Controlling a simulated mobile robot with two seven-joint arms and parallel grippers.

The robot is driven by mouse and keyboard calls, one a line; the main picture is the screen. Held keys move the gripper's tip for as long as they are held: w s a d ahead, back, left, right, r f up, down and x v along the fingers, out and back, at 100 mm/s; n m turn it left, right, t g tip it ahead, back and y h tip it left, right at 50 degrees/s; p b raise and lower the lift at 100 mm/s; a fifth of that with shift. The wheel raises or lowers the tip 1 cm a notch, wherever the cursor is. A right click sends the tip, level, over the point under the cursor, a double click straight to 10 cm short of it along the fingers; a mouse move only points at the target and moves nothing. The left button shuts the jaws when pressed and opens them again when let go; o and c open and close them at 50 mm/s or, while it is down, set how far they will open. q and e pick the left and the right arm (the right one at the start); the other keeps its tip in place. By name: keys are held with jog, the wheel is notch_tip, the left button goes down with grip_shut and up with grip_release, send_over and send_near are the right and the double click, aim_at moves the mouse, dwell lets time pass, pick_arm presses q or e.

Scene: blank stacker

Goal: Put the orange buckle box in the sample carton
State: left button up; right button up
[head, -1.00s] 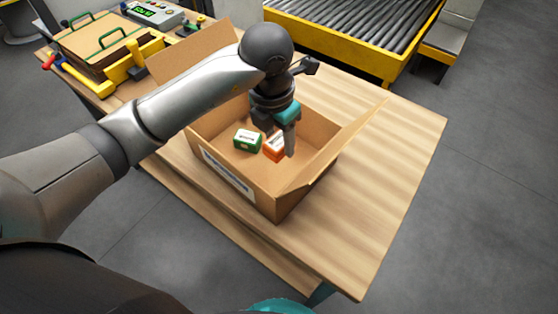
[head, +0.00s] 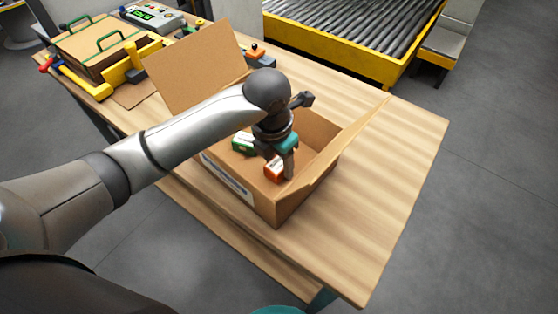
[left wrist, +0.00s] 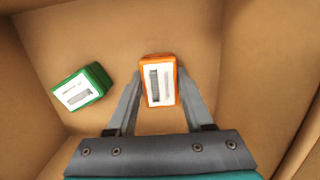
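The sample carton (head: 300,187) is an open brown cardboard box with a white label on its front, standing on the wooden table. The orange buckle box (head: 274,170) is inside its walls, near the front corner. My left gripper (head: 281,167) reaches down into the carton and is shut on the orange buckle box. In the left wrist view the orange buckle box (left wrist: 158,82) sits between the two fingertips (left wrist: 160,74), its white label facing the camera. Whether it touches the carton floor I cannot tell. My right gripper is not in view.
A green box (head: 242,144) lies in the carton, left of the orange one, and shows in the left wrist view (left wrist: 82,88). One carton flap (head: 195,65) stands up at the back. A roller conveyor (head: 350,30) is behind. The table's right side (head: 400,150) is clear.

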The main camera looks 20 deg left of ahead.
aim_at(274, 167)
pick_arm(q)
jog(key=o, duration=0.4)
jog(key=shift+r, duration=0.1)
jog(key=shift+r, duration=0.25)
jog(key=r+p, duration=0.1)
jog(key=r, duration=0.3)
jog(key=s+r, duration=0.1)
jog(key=r, duration=0.2)
jog(key=r+p, duration=0.1)
jog(key=r, duration=0.3)
jog(key=shift+s+a+r+p, duration=0.15)
jog(key=shift+a+r+p, duration=0.15)
